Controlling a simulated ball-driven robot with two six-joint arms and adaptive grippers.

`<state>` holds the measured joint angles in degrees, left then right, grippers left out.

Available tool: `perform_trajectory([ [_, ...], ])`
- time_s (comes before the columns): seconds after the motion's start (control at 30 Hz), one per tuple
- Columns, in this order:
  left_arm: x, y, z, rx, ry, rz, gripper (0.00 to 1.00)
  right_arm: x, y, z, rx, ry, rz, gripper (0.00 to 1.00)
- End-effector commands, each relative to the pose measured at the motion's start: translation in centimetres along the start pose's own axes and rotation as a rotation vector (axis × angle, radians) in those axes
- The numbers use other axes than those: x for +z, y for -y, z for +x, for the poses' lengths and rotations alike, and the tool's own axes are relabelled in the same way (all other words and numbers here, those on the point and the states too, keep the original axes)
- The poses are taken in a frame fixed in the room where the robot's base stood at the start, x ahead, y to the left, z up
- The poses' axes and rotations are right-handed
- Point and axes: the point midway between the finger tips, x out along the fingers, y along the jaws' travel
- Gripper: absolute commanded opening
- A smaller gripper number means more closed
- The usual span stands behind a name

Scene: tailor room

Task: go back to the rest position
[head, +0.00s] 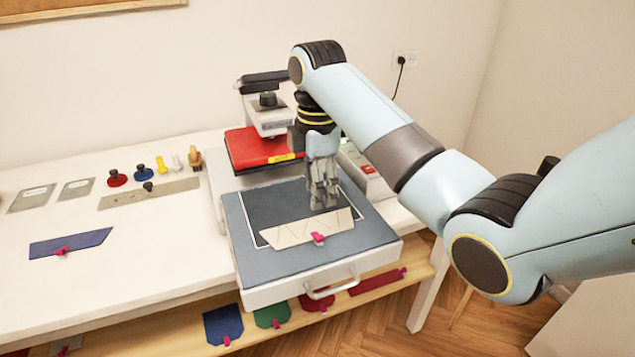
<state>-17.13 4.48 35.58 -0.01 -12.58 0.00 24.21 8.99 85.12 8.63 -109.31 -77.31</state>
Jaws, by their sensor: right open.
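My right arm reaches in from the right. My right gripper (323,203) points down over the grey pad of the heat press (232,208), and its fingers are open. A beige fabric piece (286,232) with a pink clip (317,238) lies on the pad, just in front of the fingertips. I cannot tell whether the fingertips touch the pad. The fingers hide part of the pad's dark inner area. My left gripper is not in view.
The red press head (262,150) stands behind the pad. A blue fabric piece (75,243) lies on the white table (150,267) at left. Knobs and a ruler-like plate (170,190) are at the back. The shelf below holds coloured pieces (223,323).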

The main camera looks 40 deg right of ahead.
Motion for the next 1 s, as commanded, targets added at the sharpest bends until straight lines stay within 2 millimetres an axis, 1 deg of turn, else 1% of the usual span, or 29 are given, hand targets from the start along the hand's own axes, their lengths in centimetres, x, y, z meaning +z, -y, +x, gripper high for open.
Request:
perform_trajectory([
  [0.1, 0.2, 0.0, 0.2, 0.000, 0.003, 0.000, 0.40, 0.0, 0.0, -1.1, 0.001, 0.000, 0.000, 0.42],
  [0.2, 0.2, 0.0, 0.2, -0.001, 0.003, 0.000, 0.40, 0.0, 0.0, -1.6, -0.001, 0.000, 0.000, 0.42],
  [0.7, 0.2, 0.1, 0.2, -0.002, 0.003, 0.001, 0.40, 0.0, 0.1, -1.6, -0.001, 0.000, 0.000, 0.42],
  [0.77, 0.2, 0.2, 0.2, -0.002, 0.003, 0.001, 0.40, 0.0, 0.4, -1.3, 0.001, 0.001, 0.012, 0.42],
  [0.87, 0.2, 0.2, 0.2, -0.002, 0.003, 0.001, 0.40, 0.2, 2.1, 0.1, 0.020, 0.006, 0.088, 0.42],
  [0.97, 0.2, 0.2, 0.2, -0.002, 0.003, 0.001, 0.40, 0.6, 5.8, 2.2, 0.063, 0.009, 0.254, 0.42],
  [1.0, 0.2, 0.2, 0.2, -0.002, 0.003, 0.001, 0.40, 0.8, 7.7, 3.0, 0.087, 0.005, 0.339, 0.42],
])
